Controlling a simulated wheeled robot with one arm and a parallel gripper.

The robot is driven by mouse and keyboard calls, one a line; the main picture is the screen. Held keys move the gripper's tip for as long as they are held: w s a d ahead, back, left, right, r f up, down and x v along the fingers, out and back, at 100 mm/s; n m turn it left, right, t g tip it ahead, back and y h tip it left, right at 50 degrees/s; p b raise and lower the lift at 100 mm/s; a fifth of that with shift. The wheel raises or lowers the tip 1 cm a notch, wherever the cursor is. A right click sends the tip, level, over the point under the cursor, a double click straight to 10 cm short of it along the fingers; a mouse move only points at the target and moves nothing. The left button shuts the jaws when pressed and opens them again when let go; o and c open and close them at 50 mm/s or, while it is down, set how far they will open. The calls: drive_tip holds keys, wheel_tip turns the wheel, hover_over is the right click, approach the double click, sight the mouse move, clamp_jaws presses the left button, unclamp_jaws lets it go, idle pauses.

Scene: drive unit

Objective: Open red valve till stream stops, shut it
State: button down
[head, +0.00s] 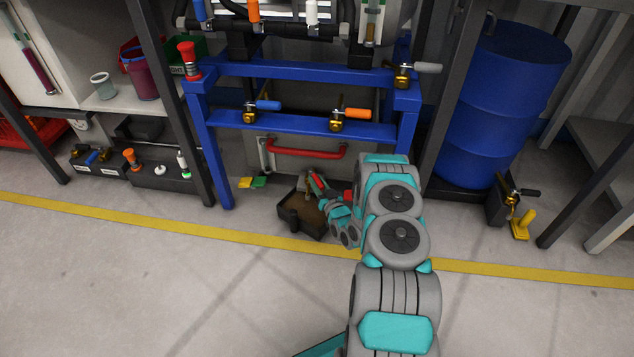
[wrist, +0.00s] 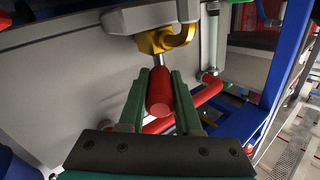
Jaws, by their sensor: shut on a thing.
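The red valve has a brass body (wrist: 165,38) under a grey metal part and a red handle (wrist: 160,92) in the wrist view. My gripper (wrist: 160,85) has its two green fingers closed on either side of that handle. In the head view my gripper (head: 318,184) is low under the blue frame, above a dark pan (head: 289,217) holding brown liquid. The valve body is small and partly hidden there. I cannot make out a stream in either view.
A red bar (head: 305,153) runs across the grey tank just above my gripper. Blue frame legs (head: 212,160) stand at both sides. Green and yellow pieces (head: 252,182) lie on the floor left of the pan. A blue drum (head: 503,100) stands right. The front floor is clear.

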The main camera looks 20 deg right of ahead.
drive_tip(key=shift+d, duration=0.15)
drive_tip(key=shift+w+d+n+y+b, duration=0.1)
drive_tip(key=shift+d+n+y+b, duration=0.4)
drive_tip(key=shift+n+y+b, duration=0.45)
drive_tip(key=shift+w+d+n+g+y+b, duration=0.1)
drive_tip(key=shift+d+n+g+y+b, duration=0.15)
drive_tip(key=shift+n+y+b, duration=0.7)
drive_tip(key=shift+w+d+n+g+y+b, duration=0.15)
drive_tip(key=shift+n+g+y+b, duration=0.35)
drive_tip(key=shift+y, duration=0.8)
drive_tip(key=shift+s+m, duration=0.1)
drive_tip(key=shift+m, duration=0.2)
drive_tip(key=c, duration=0.6)
unclamp_jaws()
drive_tip(key=shift+s, duration=0.1)
drive_tip(key=v, duration=0.7)
drive_tip(key=shift+s, duration=0.3)
